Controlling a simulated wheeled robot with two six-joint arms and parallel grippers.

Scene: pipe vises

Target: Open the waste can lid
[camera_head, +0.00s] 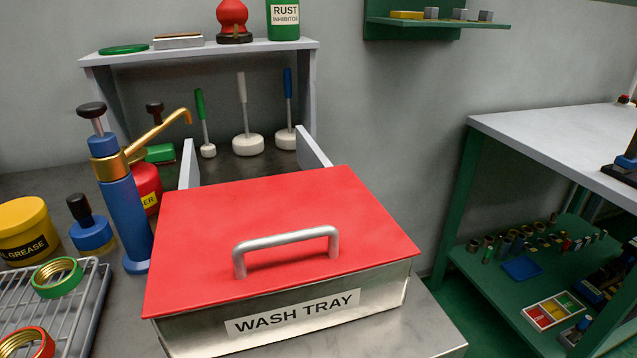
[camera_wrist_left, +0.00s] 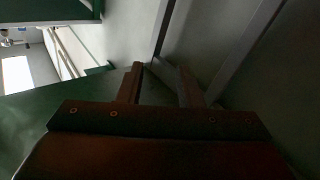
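I see no waste can in either view. The head view shows a metal box labelled WASH TRAY (camera_head: 385,292) with a flat red lid (camera_head: 300,205) resting shut on it. The lid has a grey bar handle (camera_head: 287,239). Neither of my grippers shows in the head view. In the dark left wrist view my left gripper (camera_wrist_left: 160,72) has its two fingers apart with nothing visible between them. It points at a dim area with grey and green frame parts. My right gripper is not in view.
A blue and gold pump (camera_head: 124,205), a yellow grease tub (camera_head: 25,230) and a wire rack (camera_head: 75,312) stand left of the tray. A shelf frame (camera_head: 90,60) stands behind. At right is a green-framed bench (camera_head: 560,150) with small parts on its lower shelf.

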